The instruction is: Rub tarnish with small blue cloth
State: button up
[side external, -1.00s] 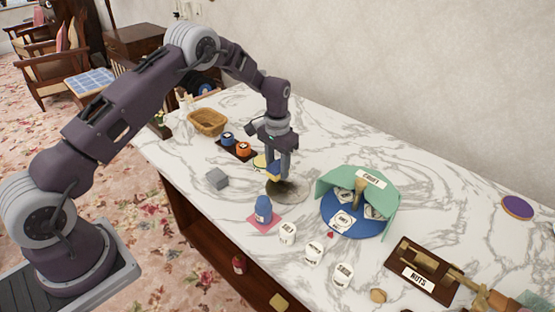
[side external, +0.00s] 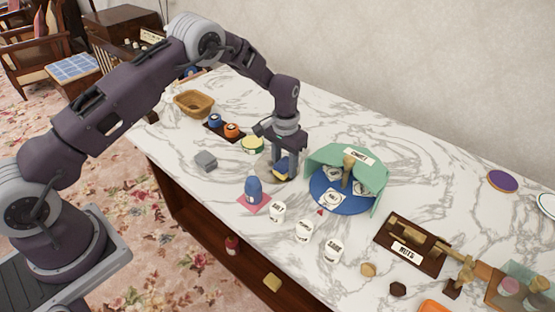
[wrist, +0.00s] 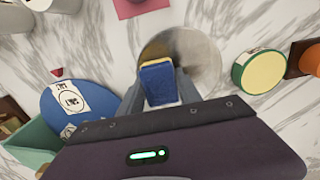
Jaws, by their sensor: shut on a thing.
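The small blue cloth (wrist: 159,84) looks like a thick blue pad with a yellow edge. My gripper (side external: 283,174) is shut on it, with a finger on each side in the wrist view. A round silvery plate (wrist: 203,60) lies flat on the marble top under the pad, with a brownish tarnish patch (wrist: 165,45) on part of it. The pad (side external: 281,169) is low over the plate in the side view. I cannot tell whether it touches the surface. My gripper hides much of the plate there.
A blue turntable (side external: 331,203) with a green canopy (side external: 368,177) stands close on the right. A blue bottle (side external: 253,190) on a pink mat and white jars (side external: 304,231) stand in front. A yellow-lidded tin (side external: 252,144) and a grey block (side external: 206,160) are on the left.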

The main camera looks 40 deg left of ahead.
aim_at(267, 161)
jog(key=shift+d, duration=0.45)
jog(key=shift+a, duration=4.05)
jog(key=shift+w+d, duration=0.15)
jog(key=shift+d, duration=4)
jog(key=shift+a, duration=3.9)
jog(key=shift+a+r, duration=0.15)
jog(key=shift+a, duration=0.1)
notch_tip(267, 161, up, 8)
jog(key=shift+d, duration=0.1)
